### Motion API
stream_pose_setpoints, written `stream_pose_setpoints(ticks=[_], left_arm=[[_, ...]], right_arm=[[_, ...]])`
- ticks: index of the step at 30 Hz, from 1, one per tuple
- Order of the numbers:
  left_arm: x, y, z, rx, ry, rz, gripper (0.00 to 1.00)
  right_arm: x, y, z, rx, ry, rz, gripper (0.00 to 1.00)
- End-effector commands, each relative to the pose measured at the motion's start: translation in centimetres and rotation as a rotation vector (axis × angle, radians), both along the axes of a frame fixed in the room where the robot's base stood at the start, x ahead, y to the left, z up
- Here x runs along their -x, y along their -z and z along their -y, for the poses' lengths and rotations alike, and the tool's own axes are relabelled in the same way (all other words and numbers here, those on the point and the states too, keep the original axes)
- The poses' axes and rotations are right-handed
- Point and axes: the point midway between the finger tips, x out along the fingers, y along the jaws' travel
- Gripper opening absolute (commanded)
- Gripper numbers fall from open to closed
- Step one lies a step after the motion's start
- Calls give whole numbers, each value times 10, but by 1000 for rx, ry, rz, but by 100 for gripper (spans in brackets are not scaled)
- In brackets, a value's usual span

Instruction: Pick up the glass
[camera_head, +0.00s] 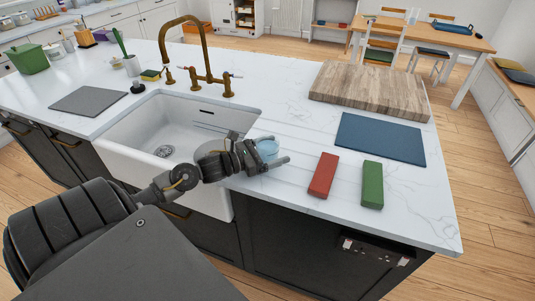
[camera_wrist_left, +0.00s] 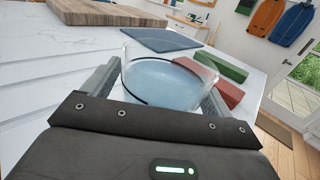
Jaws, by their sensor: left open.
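The glass (camera_head: 267,147) is a clear, pale blue tumbler on the white counter, just right of the sink. In the left wrist view the glass (camera_wrist_left: 165,78) is large and sits between the two fingers, its rim tilted in the picture. My left gripper (camera_head: 271,155) is open around the glass, with one finger on each side; it also shows in the left wrist view (camera_wrist_left: 158,88). I cannot tell whether the fingers touch the glass. The gripper hides part of the glass in the head view. My right gripper is not in view.
A red block (camera_head: 323,175) and a green block (camera_head: 372,184) lie right of the glass. A blue mat (camera_head: 380,138) and a wooden board (camera_head: 370,90) lie behind them. The white sink (camera_head: 150,130) with a brass faucet (camera_head: 206,75) is to the left.

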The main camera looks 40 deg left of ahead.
Motion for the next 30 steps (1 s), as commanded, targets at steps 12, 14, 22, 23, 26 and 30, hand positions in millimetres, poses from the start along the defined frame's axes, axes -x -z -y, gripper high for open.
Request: stream_pose_setpoints(ticks=[12,14,22,23,26,30], left_arm=[[0,0,0,0,0,1,37],[0,0,0,0,0,1,29],[0,-2,-1,-1,-1,4,24],[0,-2,-1,-1,-1,4,24],[0,-3,-1,0,0,4,24],[0,-7,-1,-1,0,5,24]], right_arm=[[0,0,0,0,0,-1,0],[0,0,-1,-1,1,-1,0],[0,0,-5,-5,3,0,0],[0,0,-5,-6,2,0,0],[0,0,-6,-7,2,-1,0],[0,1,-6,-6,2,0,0]])
